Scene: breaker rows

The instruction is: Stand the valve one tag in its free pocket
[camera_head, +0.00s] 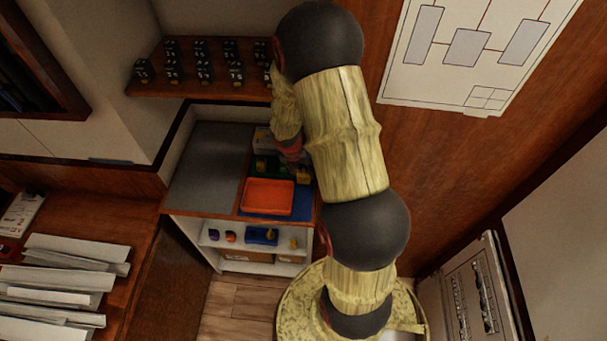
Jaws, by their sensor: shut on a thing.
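My gripper (291,158) is small in view and partly hidden by my arm. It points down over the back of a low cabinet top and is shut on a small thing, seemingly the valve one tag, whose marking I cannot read. A small yellow-orange piece (303,174) shows just below and right of it; I cannot tell whether it is held. A dark green holder (262,168) lies beside the gripper, and its pockets are too small to make out. An orange tray (268,197) is in front of it on a blue mat (246,211).
A grey surface (208,165) left of the tray is clear. A wooden shelf (200,89) above holds rows of black numbered blocks (204,60). Lower cabinet shelves (235,245) hold a blue bin (262,236) and small items. Papers (62,275) lie on the left counter.

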